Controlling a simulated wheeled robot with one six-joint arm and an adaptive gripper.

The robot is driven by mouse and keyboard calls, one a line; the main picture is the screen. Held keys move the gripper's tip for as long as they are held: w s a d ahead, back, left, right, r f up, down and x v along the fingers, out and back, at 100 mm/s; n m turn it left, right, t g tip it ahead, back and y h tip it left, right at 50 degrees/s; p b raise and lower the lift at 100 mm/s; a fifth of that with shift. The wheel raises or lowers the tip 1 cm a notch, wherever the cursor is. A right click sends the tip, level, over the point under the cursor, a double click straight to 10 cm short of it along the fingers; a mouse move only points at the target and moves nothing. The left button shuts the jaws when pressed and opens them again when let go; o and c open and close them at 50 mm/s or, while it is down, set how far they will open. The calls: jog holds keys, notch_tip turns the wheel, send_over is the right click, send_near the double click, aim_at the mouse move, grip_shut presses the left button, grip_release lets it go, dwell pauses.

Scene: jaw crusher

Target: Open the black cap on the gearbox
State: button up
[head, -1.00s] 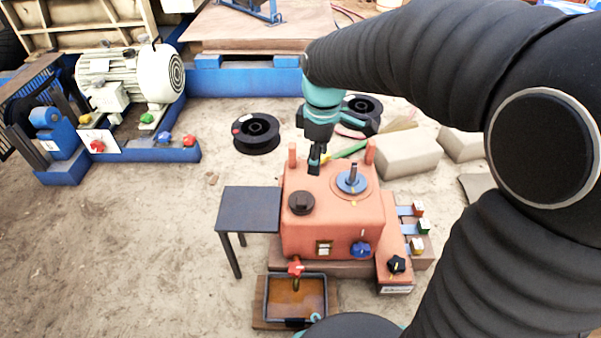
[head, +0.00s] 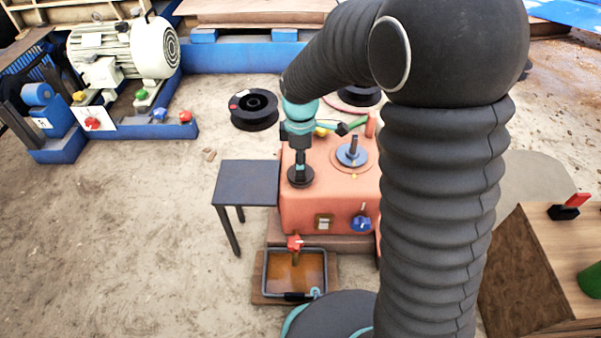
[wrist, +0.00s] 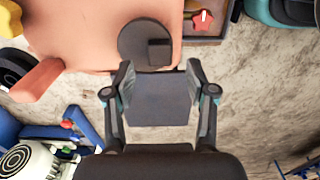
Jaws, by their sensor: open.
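The orange gearbox (head: 303,212) stands in the middle of the head view and fills the upper left of the wrist view (wrist: 80,28). Its round black cap (head: 301,181) is on the top face at the left front. In the wrist view the cap (wrist: 135,48) shows a raised square block on a flat disc. My gripper (head: 300,170) points down over the cap and partly hides it. In the wrist view my gripper (wrist: 160,70) is open and empty, with the block ahead of and between the two fingertips. I cannot tell whether a finger touches the cap.
A small dark table (head: 245,183) stands left of the gearbox. A framed tray of brown liquid (head: 296,270) lies in front, below a red valve (head: 294,243). A blue disc with an upright post (head: 353,153) is on the gearbox top, right of my gripper.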

jog(key=shift+f, duration=2.05)
grip_shut()
